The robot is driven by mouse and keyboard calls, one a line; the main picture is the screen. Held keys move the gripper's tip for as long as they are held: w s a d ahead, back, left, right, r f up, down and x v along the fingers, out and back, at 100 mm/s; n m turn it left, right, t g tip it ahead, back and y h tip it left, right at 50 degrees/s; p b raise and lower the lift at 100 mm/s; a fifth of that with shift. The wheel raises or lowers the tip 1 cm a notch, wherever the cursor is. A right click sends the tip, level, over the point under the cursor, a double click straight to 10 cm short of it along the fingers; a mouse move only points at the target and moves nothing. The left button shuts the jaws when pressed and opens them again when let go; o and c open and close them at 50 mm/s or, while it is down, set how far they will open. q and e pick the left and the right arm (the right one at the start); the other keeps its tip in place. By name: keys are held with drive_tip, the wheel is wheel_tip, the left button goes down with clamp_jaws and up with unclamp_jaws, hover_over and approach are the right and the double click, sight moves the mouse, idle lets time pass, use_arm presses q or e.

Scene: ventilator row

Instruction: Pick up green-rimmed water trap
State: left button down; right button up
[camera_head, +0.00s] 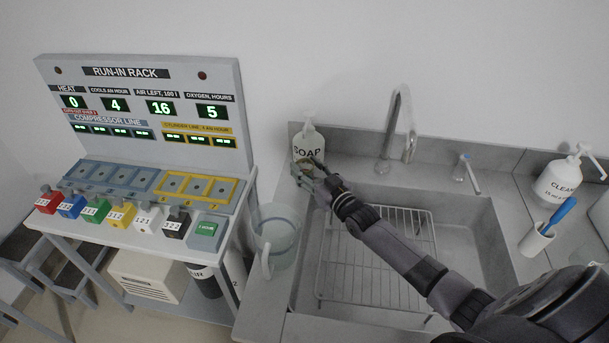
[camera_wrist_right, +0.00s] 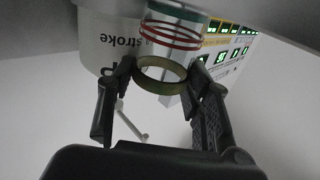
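The green-rimmed water trap is a small clear cup with red lines and an olive-green rim (camera_wrist_right: 162,86). In the head view it is small and partly hidden at my right gripper (camera_head: 311,169), in front of the soap bottle (camera_head: 308,140). The right wrist view is upside down. In it my right gripper (camera_wrist_right: 160,78) has one finger on each side of the rim, with no gap visible. The cup appears upright on the counter beside the soap bottle (camera_wrist_right: 105,48); whether it is lifted is unclear. My left gripper is not in view.
A clear pitcher (camera_head: 277,238) stands left of the sink, near my right arm. The sink holds a wire rack (camera_head: 375,255); a tap (camera_head: 400,125) rises behind it. The run-in rack (camera_head: 140,100) with several coloured blocks is at left. A cleaner bottle (camera_head: 560,182) and brush cup (camera_head: 537,238) stand right.

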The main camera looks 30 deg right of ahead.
drive_tip(key=c, duration=0.6)
drive_tip(key=shift+c, duration=0.2)
drive_tip(key=shift+r, duration=0.15)
